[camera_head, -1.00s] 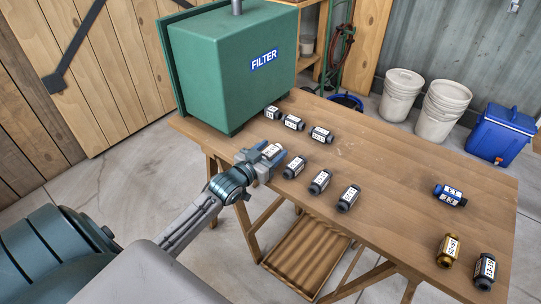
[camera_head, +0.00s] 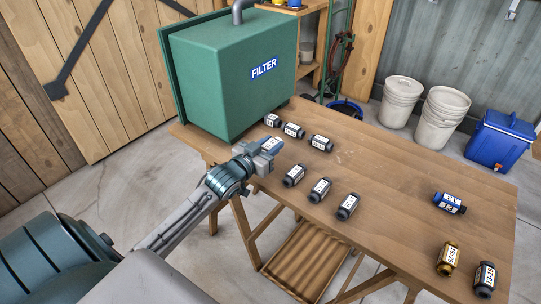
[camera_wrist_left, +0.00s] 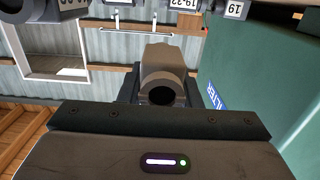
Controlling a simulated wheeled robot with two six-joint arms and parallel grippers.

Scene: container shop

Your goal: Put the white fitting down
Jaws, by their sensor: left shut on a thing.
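My left gripper (camera_head: 268,152) is over the near left edge of the table (camera_head: 400,200), just in front of the green filter box. It is shut on the white fitting (camera_head: 273,143), which is mostly hidden by the fingers in the head view. In the left wrist view the fitting (camera_wrist_left: 164,70) is a pale grey-beige body with a round dark opening toward the camera, between the jaws. Whether it touches the table I cannot tell. My right gripper is not in view.
The green box (camera_head: 215,80) labelled FILTER stands behind the gripper. Dark labelled fittings lie in two rows close by, including one near fitting (camera_head: 294,175). A blue fitting (camera_head: 449,203), a brass one (camera_head: 448,258) and a dark one (camera_head: 485,278) lie at right. The table's middle is clear.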

